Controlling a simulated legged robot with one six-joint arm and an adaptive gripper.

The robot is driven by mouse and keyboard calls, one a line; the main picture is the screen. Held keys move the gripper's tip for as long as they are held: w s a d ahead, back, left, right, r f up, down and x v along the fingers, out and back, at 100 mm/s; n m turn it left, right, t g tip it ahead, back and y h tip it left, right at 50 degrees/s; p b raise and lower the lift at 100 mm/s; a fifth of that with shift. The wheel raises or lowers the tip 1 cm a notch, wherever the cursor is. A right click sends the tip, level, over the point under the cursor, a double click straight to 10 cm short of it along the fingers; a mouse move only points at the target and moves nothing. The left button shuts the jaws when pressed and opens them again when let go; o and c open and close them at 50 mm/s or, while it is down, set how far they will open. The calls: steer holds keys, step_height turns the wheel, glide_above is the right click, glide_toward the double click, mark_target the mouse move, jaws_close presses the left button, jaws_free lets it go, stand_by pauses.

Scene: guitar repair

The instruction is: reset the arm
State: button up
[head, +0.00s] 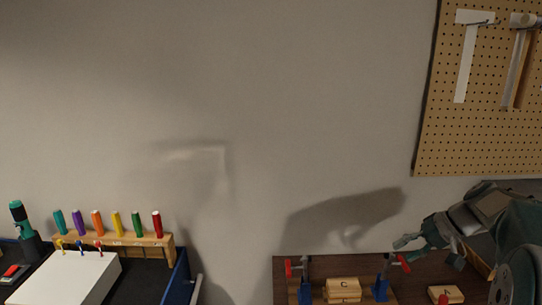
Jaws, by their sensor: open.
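My gripper (410,241) is at the lower right of the head view, at the end of my dark arm. Its fingers point left and are open, with nothing seen between them. It hangs above the right part of a dark wooden bench (284,270), near a clamp with a red handle (403,263). The rest of my arm runs to the right edge of the view.
On the bench stand blue clamps (380,289) around a light wooden block (343,284). A pegboard (470,140) with hanging tools is at upper right. At left, a rack (146,240) holds several coloured handles behind a white box (75,280). The central wall is bare.

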steer(key=s+a+r+h, duration=0.3)
steer(key=s+a+h, duration=0.1)
steer(key=s+a, duration=0.65)
steer(key=s+a+f+n+t+h, duration=0.1)
steer(key=s+a+f, duration=0.1)
steer(key=s, duration=0.5)
steer(key=s+a+f+n+t+h, duration=0.1)
steer(key=s+a+f+h, duration=0.1)
steer(key=s+a, duration=0.2)
steer(key=s, duration=0.3)
steer(key=shift+h, duration=0.3)
